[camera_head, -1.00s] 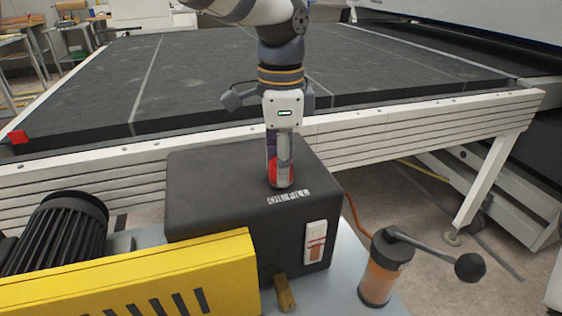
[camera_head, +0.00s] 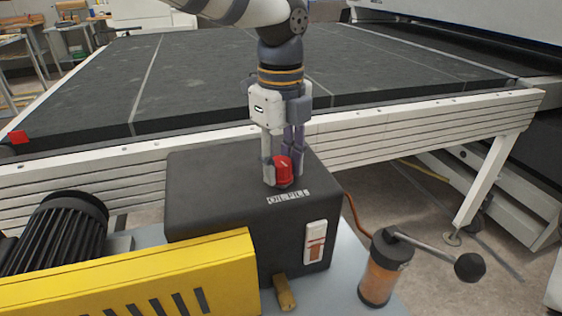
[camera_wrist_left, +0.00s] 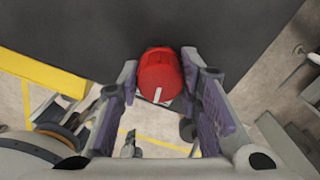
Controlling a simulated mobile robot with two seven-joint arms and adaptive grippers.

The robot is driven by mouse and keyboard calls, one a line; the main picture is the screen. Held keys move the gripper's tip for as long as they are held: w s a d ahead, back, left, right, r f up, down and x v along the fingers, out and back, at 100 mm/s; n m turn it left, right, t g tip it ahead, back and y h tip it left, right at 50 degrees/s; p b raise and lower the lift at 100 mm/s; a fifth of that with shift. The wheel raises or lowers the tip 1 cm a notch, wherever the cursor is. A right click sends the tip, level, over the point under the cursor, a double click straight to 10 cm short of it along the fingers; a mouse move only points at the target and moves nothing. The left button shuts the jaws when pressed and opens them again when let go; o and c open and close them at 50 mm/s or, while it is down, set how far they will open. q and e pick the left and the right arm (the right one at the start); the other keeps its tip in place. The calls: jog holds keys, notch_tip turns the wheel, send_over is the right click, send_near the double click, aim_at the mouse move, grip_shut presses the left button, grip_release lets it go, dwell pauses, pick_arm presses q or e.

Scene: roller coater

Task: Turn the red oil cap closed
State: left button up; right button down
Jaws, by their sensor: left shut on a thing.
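The red oil cap (camera_head: 283,171) sits on top of the black box (camera_head: 215,195), just behind its "OIL FILL" label. My left gripper (camera_head: 283,178) points straight down over the cap, with one finger on each side of it. In the left wrist view the round red cap (camera_wrist_left: 161,75), with a white mark near its lower edge, lies between the purple-padded fingers (camera_wrist_left: 160,90) of this gripper, which is shut on it. The label is mostly hidden in the wrist view. My right gripper does not show.
A yellow guard (camera_head: 130,280) and a black ribbed motor (camera_head: 62,235) stand at the left front. An orange pump with a lever (camera_head: 380,270) stands to the right of the box. A wide dark conveyor bed (camera_head: 200,80) with a white frame runs behind.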

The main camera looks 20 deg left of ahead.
aim_at(281, 161)
pick_arm(q)
jog(key=shift+m, duration=1.2)
jog(key=o, duration=1.1)
jog(key=shift+o, duration=0.2)
notch_tip(281, 161, up, 12)
